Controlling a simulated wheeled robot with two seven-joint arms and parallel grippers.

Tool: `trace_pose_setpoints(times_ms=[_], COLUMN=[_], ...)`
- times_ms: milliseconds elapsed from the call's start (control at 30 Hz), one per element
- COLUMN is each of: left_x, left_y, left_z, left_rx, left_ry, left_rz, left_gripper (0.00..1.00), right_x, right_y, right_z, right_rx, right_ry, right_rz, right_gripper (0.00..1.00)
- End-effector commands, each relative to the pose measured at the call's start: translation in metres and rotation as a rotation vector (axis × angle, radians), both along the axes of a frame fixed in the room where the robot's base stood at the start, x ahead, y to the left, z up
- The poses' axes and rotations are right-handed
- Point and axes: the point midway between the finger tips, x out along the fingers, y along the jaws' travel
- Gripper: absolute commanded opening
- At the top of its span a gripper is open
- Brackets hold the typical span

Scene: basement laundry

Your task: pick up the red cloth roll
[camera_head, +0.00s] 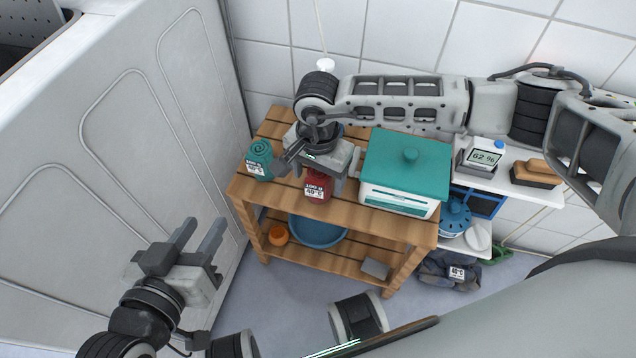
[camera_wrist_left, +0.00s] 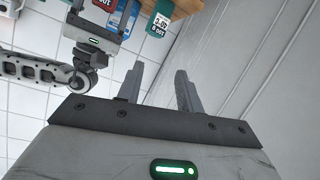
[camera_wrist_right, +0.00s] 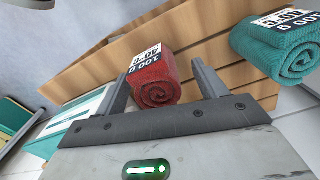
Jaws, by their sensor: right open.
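The red cloth roll (camera_head: 318,186) lies on the top of the slatted wooden table (camera_head: 284,195), with a white label on it. In the right wrist view the red roll (camera_wrist_right: 154,80) shows its spiral end between the two fingers of my right gripper (camera_wrist_right: 160,85). My right gripper (camera_head: 318,168) is open and over the roll; I cannot tell whether the fingers touch it. My left gripper (camera_head: 198,240) is open and empty, low at the left, away from the table; its fingers also show in the left wrist view (camera_wrist_left: 158,88).
A teal cloth roll (camera_head: 260,160) lies left of the red one, and a teal-lidded box (camera_head: 405,165) stands to the right. The lower shelf holds a blue basin (camera_head: 318,232) and an orange pot (camera_head: 278,235). A white machine (camera_head: 130,130) fills the left side.

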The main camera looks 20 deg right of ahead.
Motion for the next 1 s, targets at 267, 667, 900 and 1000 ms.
trace_pose_setpoints(times_ms=[267,667,900,1000], left_x=[-0.004,-0.005,-0.004,-0.004], left_y=[-0.001,-0.001,-0.001,-0.001], left_z=[0.012,0.008,0.007,0.008], left_rx=[-0.018,-0.012,-0.01,-0.005], left_ry=[-0.044,-0.031,-0.026,-0.018], left_rz=[-0.01,-0.011,-0.01,-0.011], left_gripper=[0.36,0.36,0.36,0.36], right_x=[0.0,0.0,0.0,0.0], right_y=[0.0,-0.001,-0.001,-0.001], right_z=[-0.019,-0.018,-0.014,-0.006], right_rx=[-0.001,-0.001,-0.001,0.0], right_ry=[-0.001,-0.001,-0.001,-0.001], right_rz=[0.0,-0.001,0.0,-0.001], right_gripper=[0.71,0.21,0.21,0.21])
